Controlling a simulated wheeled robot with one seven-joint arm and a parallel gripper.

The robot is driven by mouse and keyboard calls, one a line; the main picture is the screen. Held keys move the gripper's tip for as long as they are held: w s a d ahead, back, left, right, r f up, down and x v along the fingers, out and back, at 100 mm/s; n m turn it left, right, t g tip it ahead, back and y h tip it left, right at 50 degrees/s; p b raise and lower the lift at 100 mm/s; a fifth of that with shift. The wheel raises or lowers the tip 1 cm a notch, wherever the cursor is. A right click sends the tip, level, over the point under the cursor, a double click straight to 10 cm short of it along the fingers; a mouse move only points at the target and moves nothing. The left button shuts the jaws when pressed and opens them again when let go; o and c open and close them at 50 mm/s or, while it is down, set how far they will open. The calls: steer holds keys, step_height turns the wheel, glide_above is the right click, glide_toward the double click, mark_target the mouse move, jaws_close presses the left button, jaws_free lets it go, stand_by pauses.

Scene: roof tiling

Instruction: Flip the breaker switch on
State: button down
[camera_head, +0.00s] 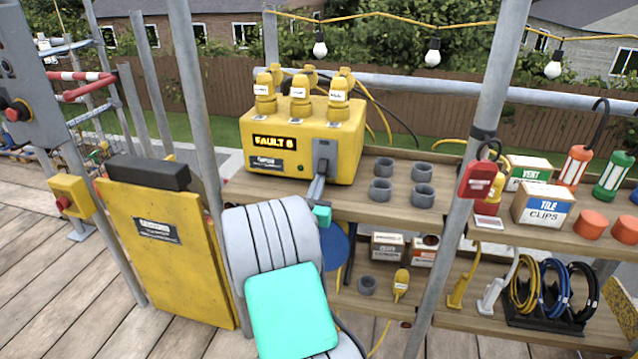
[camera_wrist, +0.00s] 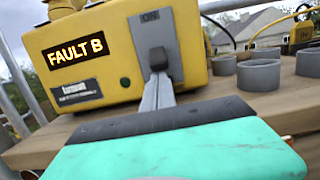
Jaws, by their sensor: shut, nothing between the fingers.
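The yellow breaker box (camera_head: 345,115), labelled FAULT B, stands on the wooden shelf. Its grey switch plate (camera_head: 327,147) is on the front right, and the plate also shows in the wrist view (camera_wrist: 150,25). A small dark switch lever (camera_wrist: 158,58) sticks out low on the plate. My gripper (camera_head: 321,178) is shut and empty, with its grey fingertips pointing up just under the lever. In the wrist view the fingertips (camera_wrist: 157,80) overlap the lever's lower end; I cannot tell whether they touch. The fingers hide part of the lever.
Several grey rings (camera_head: 382,190) stand on the shelf (camera_head: 455,222) right of the box. A metal post (camera_head: 480,140) with a red tag (camera_head: 477,180) rises farther right. A yellow panel (camera_head: 165,255) and another post (camera_head: 195,90) stand to the left.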

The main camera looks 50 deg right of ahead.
steer(key=shift+r, duration=0.1)
steer(key=shift+a+r+p, duration=0.1)
steer(key=shift+r+p, duration=0.2)
steer(key=shift+p, duration=0.95)
steer(key=shift+f+y+p, duration=0.15)
steer(key=shift+y+p, duration=0.15)
steer(key=shift+p, duration=0.1)
steer(key=shift+s+a+p, duration=0.1)
steer(key=shift+p, duration=0.7)
